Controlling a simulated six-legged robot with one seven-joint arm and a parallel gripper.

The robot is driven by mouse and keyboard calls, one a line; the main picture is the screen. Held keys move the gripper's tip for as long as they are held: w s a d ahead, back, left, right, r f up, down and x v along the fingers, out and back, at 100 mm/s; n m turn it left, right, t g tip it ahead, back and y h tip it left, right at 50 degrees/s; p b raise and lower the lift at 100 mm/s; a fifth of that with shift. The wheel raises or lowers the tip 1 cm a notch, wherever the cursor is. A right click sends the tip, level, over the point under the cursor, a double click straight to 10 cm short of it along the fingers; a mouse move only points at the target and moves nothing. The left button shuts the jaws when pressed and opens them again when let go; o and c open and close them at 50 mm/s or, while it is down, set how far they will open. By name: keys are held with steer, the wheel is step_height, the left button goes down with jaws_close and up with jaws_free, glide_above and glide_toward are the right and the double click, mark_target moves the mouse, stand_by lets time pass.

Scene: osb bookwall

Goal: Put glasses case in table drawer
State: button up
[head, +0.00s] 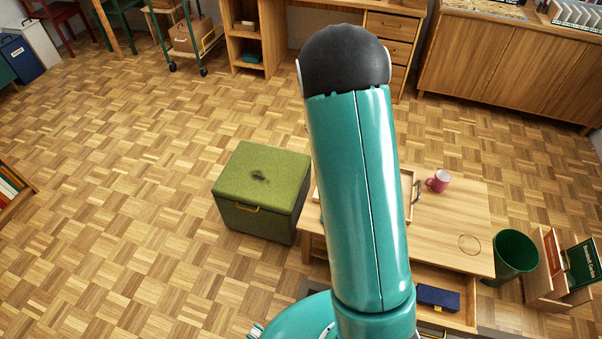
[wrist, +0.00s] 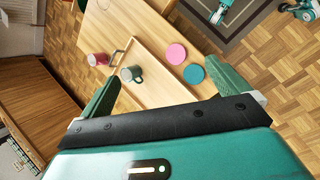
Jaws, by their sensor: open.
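A dark blue case (head: 438,298), which looks like the glasses case, lies in the pulled-out table drawer (head: 445,280) at the near side of the low wooden table (head: 470,205) in the head view. My arm hides the left part of the drawer. My gripper (wrist: 164,72) shows in the wrist view with its two green fingers wide apart and nothing between them. It is above the tabletop, over a wooden tray (wrist: 150,60). The gripper is out of sight in the head view. I cannot make out the case in the wrist view.
A pink mug (head: 438,181) stands on the table. A dark green mug (wrist: 132,74), a pink coaster (wrist: 176,54) and a teal coaster (wrist: 194,74) are at the tray. A green storage cube (head: 262,185) stands left of the table, a green bin (head: 515,255) right. Floor further left is clear.

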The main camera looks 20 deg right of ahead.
steer(key=a+r+t+y, duration=0.1)
steer(key=a+r+t, duration=0.1)
steer(key=a+r, duration=0.6)
steer(key=s+a+r+t+y, duration=0.1)
steer(key=s+a+r+t, duration=0.2)
steer(key=s+a+r, duration=0.4)
steer(key=s+a+r+m+t+y, duration=0.1)
steer(key=s+a+r+t, duration=0.3)
steer(key=r, duration=0.9)
steer(key=s+a+y, duration=0.1)
steer(key=s+a, duration=0.2)
steer(key=s, duration=0.1)
steer(key=shift+a+r+m, duration=0.25)
steer(key=shift+r+m, duration=0.05)
